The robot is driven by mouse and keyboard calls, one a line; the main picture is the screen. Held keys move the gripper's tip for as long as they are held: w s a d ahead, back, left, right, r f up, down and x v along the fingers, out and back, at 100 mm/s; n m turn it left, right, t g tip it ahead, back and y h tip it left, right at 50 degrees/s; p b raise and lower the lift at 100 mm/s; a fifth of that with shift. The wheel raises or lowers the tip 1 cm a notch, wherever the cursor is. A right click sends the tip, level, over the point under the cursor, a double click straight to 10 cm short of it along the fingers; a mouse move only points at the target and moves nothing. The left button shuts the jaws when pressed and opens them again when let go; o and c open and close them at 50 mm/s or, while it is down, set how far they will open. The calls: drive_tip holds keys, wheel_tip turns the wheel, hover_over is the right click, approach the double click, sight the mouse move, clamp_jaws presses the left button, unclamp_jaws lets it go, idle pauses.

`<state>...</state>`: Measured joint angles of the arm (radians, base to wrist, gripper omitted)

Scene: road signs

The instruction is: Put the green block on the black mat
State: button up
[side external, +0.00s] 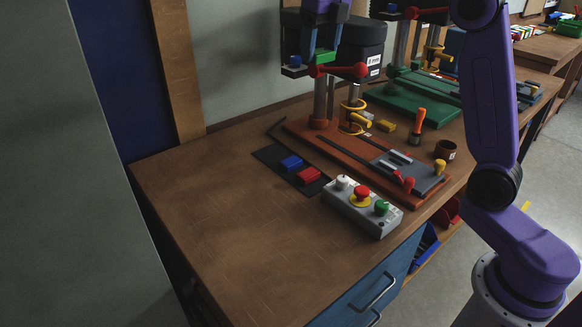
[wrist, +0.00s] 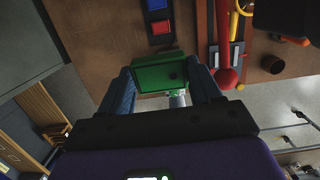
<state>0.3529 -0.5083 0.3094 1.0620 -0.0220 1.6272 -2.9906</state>
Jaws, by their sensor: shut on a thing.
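The green block (wrist: 160,75) is between the two fingers of my gripper (wrist: 163,82) in the wrist view. In the side external view the green block (side external: 325,57) is held high above the table, at the tips of my gripper (side external: 322,53), in front of the drill press. The black mat (side external: 268,154) lies flat on the wooden table, left of the press base. A blue block (side external: 292,162) and a red block (side external: 309,174) sit on it. The wrist view also shows the blue block (wrist: 157,4) and the red block (wrist: 161,27) beyond the green block.
A drill press with red handles (side external: 360,70) and an orange base (side external: 300,129) stands behind. The left part of the table (side external: 215,200) is clear.

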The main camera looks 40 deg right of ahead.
wheel_tip(320, 180, down, 20)
hover_over(281, 159)
drive_tip(key=s, duration=0.2)
drive_tip(key=shift+g, duration=0.3)
drive_tip(key=f, duration=0.8)
drive_tip(key=shift+w+a+f, duration=0.1)
drive_tip(key=shift+w+f, duration=0.1)
drive_tip(key=shift+f, duration=0.2)
drive_tip(key=shift+w+f, duration=0.55)
drive_tip(key=shift+f, duration=1.7)
drive_tip(key=o, duration=1.2)
drive_tip(key=shift+f, duration=0.15)
drive_tip(key=shift+o, duration=0.2)
